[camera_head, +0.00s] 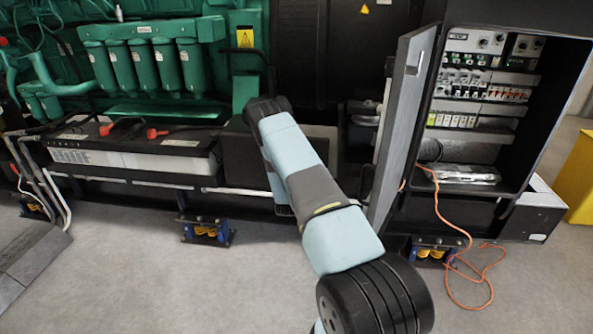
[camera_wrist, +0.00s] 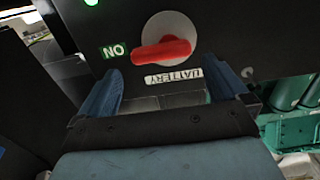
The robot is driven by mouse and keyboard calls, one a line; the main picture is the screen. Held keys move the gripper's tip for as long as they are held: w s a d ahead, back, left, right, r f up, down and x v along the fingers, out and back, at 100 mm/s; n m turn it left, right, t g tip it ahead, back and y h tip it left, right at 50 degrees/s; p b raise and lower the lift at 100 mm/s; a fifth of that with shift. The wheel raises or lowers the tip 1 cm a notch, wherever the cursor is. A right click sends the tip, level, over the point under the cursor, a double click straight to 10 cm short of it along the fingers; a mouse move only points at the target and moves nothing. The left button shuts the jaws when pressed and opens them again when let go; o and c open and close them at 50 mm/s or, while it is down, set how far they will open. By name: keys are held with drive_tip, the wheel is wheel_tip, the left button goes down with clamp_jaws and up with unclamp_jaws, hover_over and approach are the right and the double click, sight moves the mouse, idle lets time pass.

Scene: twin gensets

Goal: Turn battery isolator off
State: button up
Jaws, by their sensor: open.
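The battery isolator is a red handle (camera_wrist: 163,51) on a round grey plate (camera_wrist: 170,28), set in a dark panel in the wrist view. The handle lies nearly level in the picture, its narrower end pointing left toward a green label (camera_wrist: 113,51) that reads as an upside-down ON. A white BATTERY label (camera_wrist: 173,76), also upside down, sits just below it. My gripper (camera_wrist: 162,66) is open, its two blue fingers below and on either side of the handle, with nothing between them. The fingers look apart from the handle. In the head view my arm hides the gripper and isolator.
A green engine (camera_head: 150,60) stands at the back left, with a battery (camera_head: 135,150) in front. An open cabinet door (camera_head: 402,120) and breaker cabinet (camera_head: 480,110) stand right of my arm. An orange cable (camera_head: 465,265) lies on the floor. A green light (camera_wrist: 91,2) shows above the isolator.

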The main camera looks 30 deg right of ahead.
drive_tip(key=x, duration=0.5)
drive_tip(key=shift+w+d, duration=0.2)
drive_tip(key=shift+w, duration=0.05)
drive_tip(key=shift+c, duration=0.5)
